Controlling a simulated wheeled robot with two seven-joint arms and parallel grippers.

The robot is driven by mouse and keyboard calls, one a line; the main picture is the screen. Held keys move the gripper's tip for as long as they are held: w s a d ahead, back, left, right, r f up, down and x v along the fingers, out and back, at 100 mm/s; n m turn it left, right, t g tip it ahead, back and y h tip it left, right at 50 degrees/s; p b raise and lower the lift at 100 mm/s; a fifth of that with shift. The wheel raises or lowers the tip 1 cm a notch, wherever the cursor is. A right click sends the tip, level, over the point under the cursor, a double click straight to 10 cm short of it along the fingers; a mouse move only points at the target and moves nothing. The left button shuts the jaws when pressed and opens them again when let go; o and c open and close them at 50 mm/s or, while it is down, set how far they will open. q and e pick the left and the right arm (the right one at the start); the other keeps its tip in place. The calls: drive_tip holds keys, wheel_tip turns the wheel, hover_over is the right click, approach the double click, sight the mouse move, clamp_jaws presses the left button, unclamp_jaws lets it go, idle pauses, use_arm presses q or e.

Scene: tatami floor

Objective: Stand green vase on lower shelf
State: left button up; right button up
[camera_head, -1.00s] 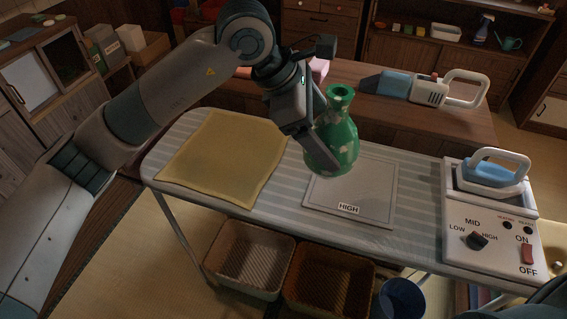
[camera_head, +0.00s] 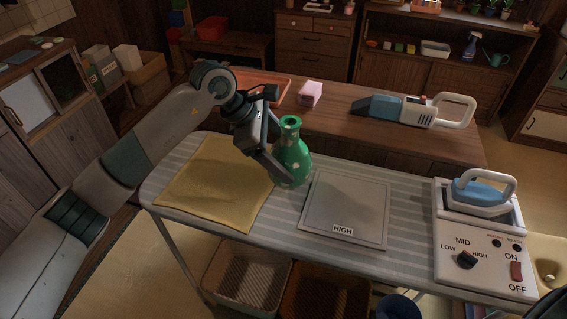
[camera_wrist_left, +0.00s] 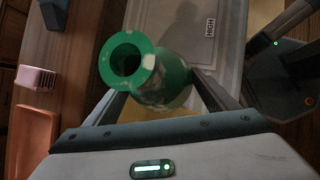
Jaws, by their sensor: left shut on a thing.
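The green vase (camera_head: 291,160) is upright, with pale patches on its body and a round open mouth. In the head view it is at the left edge of the grey HIGH plate, beside the cloth. I cannot tell whether its base touches the ironing board. My left gripper (camera_head: 281,165) is shut on the vase. The left wrist view looks down on the vase mouth (camera_wrist_left: 127,60) between the fingers. A back cabinet has a lower open shelf (camera_head: 398,51) below a top with plants.
The ironing board (camera_head: 408,215) carries a yellow cloth (camera_head: 215,185), the HIGH plate (camera_head: 345,205) and an iron (camera_head: 482,192) on its control stand. Behind it, a low table (camera_head: 345,120) holds a handheld vacuum (camera_head: 400,108) and a pink block (camera_head: 310,93). Baskets (camera_head: 245,275) sit underneath.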

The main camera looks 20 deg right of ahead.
use_arm(q)
drive_tip(key=shift+f, duration=0.1)
use_arm(e)
drive_tip(key=shift+r, duration=0.1)
use_arm(q)
drive_tip(key=shift+f, duration=0.3)
wheel_tip(320, 180, down, 2)
drive_tip(key=shift+p, duration=0.6)
drive_tip(key=shift+f, duration=0.55)
use_arm(e)
drive_tip(key=shift+w+a+r+t, duration=0.45)
drive_tip(key=shift+a+r+t, duration=0.05)
drive_tip(key=shift+a, duration=0.15)
use_arm(q)
drive_tip(key=shift+f, duration=0.1)
use_arm(e)
drive_tip(key=shift+f, duration=0.1)
use_arm(q)
drive_tip(key=o, duration=1.4)
use_arm(e)
drive_tip(key=shift+d, duration=0.1)
